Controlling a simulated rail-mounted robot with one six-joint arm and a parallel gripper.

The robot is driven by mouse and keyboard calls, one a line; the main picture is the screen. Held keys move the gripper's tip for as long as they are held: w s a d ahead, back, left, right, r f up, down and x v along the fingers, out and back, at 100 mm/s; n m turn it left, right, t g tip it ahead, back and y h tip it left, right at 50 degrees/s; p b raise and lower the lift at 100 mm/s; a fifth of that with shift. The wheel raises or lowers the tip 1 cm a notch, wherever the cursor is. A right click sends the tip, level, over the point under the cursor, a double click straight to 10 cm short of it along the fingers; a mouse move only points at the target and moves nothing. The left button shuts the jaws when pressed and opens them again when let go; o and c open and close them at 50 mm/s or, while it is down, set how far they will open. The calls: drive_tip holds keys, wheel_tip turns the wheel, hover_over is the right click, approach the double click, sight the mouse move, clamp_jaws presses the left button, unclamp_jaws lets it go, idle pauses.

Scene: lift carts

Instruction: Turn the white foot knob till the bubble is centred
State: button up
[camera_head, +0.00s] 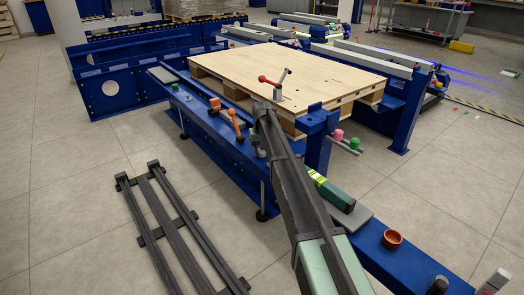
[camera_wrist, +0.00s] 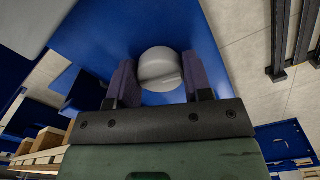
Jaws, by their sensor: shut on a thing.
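In the wrist view, a pale grey-white round knob (camera_wrist: 160,68) with a raised bar across its top stands on a blue surface. My gripper (camera_wrist: 158,78) is shut on it, one dark finger on each side. In the head view my own dark arm covers this spot, so neither the knob nor the fingertips show clearly. A green block with a bright yellow-green striped part (camera_head: 318,178), perhaps the level, lies on the blue beam right of my arm. No bubble can be made out.
A wooden pallet (camera_head: 300,75) rests on the blue frame (camera_head: 240,150) behind my arm. A dark rack (camera_head: 165,215) lies on the left floor.

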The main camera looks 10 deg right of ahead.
drive_tip(key=o, duration=0.9)
drive_tip(key=shift+r, duration=0.1)
wheel_tip(320, 180, up, 11)
drive_tip(key=p, duration=1.1)
drive_tip(key=shift+f, duration=0.2)
